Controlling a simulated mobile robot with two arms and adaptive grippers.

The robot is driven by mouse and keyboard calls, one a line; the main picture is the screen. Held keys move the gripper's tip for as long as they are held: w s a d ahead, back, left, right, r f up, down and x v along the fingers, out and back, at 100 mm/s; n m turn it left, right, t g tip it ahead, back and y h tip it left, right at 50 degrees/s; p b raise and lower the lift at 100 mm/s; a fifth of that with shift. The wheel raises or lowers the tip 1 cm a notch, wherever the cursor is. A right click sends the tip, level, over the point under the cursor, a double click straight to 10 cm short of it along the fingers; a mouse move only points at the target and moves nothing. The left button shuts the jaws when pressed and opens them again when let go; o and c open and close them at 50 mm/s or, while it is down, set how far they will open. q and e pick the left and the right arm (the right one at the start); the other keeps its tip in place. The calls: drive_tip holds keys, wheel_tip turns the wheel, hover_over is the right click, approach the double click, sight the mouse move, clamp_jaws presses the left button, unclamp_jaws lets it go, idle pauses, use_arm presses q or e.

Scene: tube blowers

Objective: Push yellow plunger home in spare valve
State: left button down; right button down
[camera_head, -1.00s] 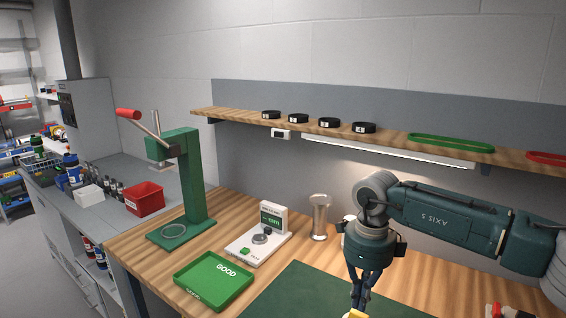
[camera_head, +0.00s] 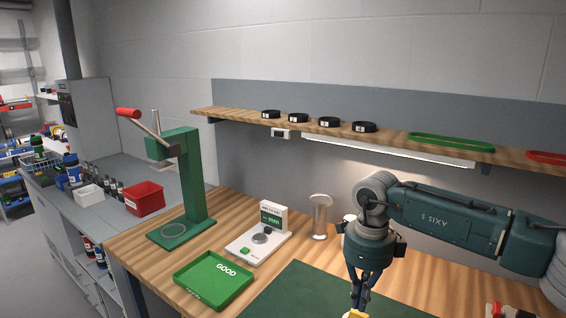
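My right gripper (camera_head: 359,306) points down at the bottom edge of the head view, over the near part of the bench. Its fingers are close together. A small yellow piece (camera_head: 354,314) shows right at the fingertips, cut off by the frame edge. It may be the yellow plunger, but I cannot tell whether the fingers hold it or only touch it. The spare valve cannot be made out. My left gripper is not in view.
A green mat (camera_head: 300,290) lies left of my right gripper. A wooden shelf (camera_head: 390,136) with black rings runs behind.

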drive_tip(key=shift+f+b, duration=0.65)
drive_tip(key=shift+f, duration=0.35)
drive_tip(key=shift+s+f, duration=0.15)
drive_tip(key=shift+f, duration=0.1)
drive_tip(key=shift+r, duration=0.1)
drive_tip(key=shift+r+p, duration=0.4)
drive_tip(key=shift+r, duration=0.45)
drive_tip(key=shift+r+p, duration=1.05)
drive_tip(key=shift+r, duration=1.1)
